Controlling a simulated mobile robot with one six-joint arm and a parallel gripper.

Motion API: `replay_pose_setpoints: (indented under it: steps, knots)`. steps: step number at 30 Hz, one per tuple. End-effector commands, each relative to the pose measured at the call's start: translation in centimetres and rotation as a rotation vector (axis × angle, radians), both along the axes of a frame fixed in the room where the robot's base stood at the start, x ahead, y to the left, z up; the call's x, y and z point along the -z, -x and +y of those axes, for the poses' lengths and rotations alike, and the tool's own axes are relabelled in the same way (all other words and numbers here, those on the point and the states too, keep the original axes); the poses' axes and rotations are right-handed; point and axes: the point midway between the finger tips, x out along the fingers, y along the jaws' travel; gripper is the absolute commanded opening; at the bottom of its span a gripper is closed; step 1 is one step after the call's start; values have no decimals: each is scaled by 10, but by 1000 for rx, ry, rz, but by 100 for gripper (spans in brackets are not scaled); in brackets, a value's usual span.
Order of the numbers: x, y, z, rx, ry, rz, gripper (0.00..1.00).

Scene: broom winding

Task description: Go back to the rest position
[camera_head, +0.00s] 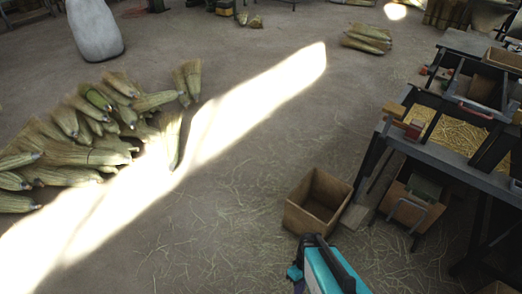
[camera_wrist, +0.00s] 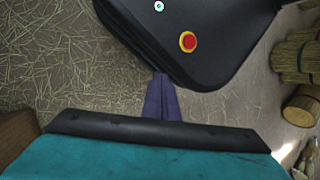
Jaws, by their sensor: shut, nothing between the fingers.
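My gripper (camera_wrist: 161,78) shows in the wrist view as two purple fingers pressed together, with nothing between them. The fingers point at the edge of a black body with a red button, which looks like my own base; I cannot tell if they touch it. In the camera_head view a teal and black part of my arm reaches in at the bottom, right of centre.
An open wooden box (camera_head: 318,200) stands on the straw-strewn floor close to my arm. A workbench (camera_head: 450,156) with straw fills the right side. Broom heads (camera_head: 70,155) lie piled at left. A pale sack (camera_head: 94,28) stands behind them. The middle floor is clear.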

Motion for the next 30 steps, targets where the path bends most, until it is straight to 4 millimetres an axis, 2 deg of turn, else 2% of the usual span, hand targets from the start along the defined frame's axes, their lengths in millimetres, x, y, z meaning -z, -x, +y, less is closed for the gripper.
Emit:
replay_pose_setpoints:
  steps: [1,6,18,30]
  knots:
    - [-4,11,-3,41,34,14,0]
    - [-12,26,-13,197,151,43,0]
    - [-18,32,-24,522,352,67,0]
    - [-18,32,-25,559,369,68,0]
